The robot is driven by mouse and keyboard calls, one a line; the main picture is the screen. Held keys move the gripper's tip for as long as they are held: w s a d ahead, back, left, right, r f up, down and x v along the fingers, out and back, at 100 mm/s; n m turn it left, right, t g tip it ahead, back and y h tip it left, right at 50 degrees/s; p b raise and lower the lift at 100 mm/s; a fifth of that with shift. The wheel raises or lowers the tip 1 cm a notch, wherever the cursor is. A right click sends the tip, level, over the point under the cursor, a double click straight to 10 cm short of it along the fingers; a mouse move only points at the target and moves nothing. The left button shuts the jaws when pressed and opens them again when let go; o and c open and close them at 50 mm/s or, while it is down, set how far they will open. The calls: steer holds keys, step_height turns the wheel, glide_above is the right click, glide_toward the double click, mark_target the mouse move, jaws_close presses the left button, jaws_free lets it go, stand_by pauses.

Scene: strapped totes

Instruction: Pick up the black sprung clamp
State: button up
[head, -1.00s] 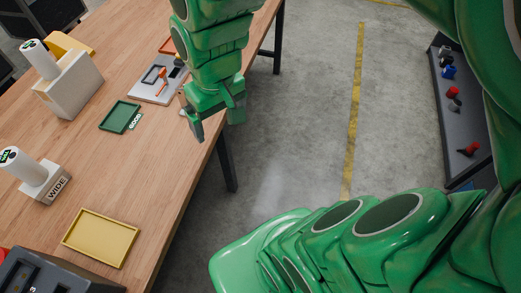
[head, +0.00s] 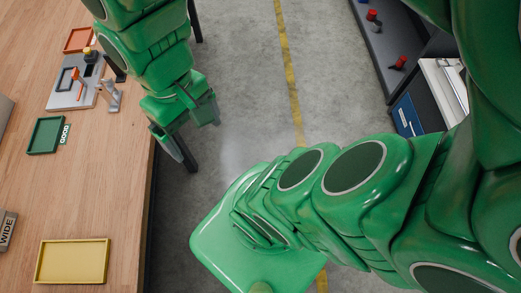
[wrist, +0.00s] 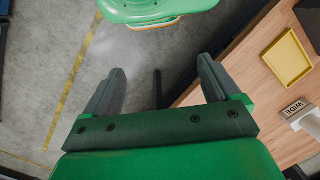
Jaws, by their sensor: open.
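My gripper (head: 192,132) is open and empty, hanging over the floor just off the table's right edge. In the wrist view my gripper (wrist: 160,72) has its two fingers wide apart with only floor and a table leg between them. I cannot clearly make out the black sprung clamp. A small dark upright item (head: 116,68) stands near the table's far right edge, partly beside my arm, but it is too small to identify. A grey upright item (head: 111,96) stands just in front of it.
A dark shelf (head: 385,50) with red items and a blue-drawer cabinet (head: 406,115) stand right. Floor lies between.

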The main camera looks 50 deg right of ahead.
steer(key=shift+d+m+h, duration=0.3)
steer(key=shift+d, duration=0.5)
steer(key=c, duration=1)
steer(key=w+a+f+m+t+y, duration=0.15)
steer(key=w+a+m+y, duration=0.35)
steer(key=w, duration=0.6)
steer(key=w+a+m+t+y, duration=0.2)
steer(key=w+a+m+y, duration=0.35)
steer(key=w, duration=0.55)
steer(key=m+t, duration=0.8)
steer(key=m, duration=0.9)
glide_toward(107, 55)
steer(key=shift+n+h, duration=0.25)
steer(key=shift+h, duration=0.2)
steer(key=shift+x, duration=5.15)
